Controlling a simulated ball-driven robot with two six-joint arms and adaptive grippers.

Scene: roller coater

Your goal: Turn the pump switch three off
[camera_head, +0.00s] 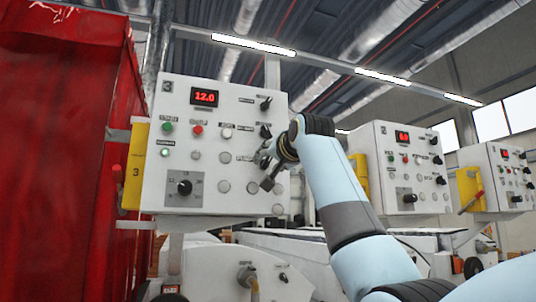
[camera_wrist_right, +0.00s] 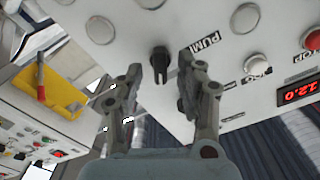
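The white control panel marked 3 (camera_head: 225,103) stands at centre left in the head view, its red display reading 12.0. In the wrist view, upside down, the black pump switch (camera_wrist_right: 160,62) stands beside the PUMP label (camera_wrist_right: 203,43). My right gripper (camera_wrist_right: 163,80) is open, with one finger on each side of the switch and a gap on both sides. My left gripper is not in view.
A red container (camera_head: 60,120) is at far left. Similar panels (camera_head: 400,165) stand to the right. A yellow holder (camera_head: 138,160) hangs on the panel's left side.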

